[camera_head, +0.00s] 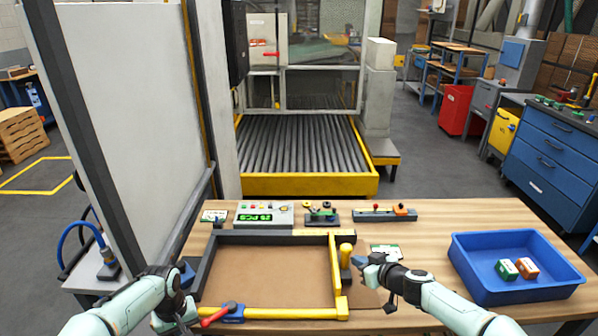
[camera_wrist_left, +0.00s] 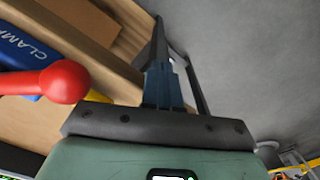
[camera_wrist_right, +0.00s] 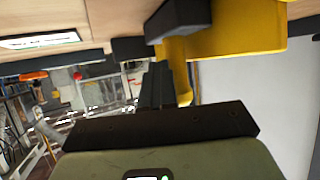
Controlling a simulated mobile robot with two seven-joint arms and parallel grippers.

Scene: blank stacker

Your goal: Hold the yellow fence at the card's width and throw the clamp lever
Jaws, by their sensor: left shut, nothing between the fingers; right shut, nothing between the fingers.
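The yellow fence (camera_head: 335,272) stands along the right side of the brown bed, with an upright yellow knob (camera_head: 346,252) beside it. It also shows in the right wrist view (camera_wrist_right: 235,32). The clamp lever's red handle (camera_head: 212,319) points left from the blue clamp block (camera_head: 233,313) on the front yellow bar; its red ball (camera_wrist_left: 65,82) shows in the left wrist view. My right gripper (camera_head: 360,262) is shut and empty just right of the fence; contact is unclear. My left gripper (camera_head: 187,273) is shut and empty near the bed's left wall.
A blue bin (camera_head: 468,290) with two small boxes stands at right. A tall grey panel (camera_head: 120,120) rises at left. The brown bed (camera_head: 270,275) is empty.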

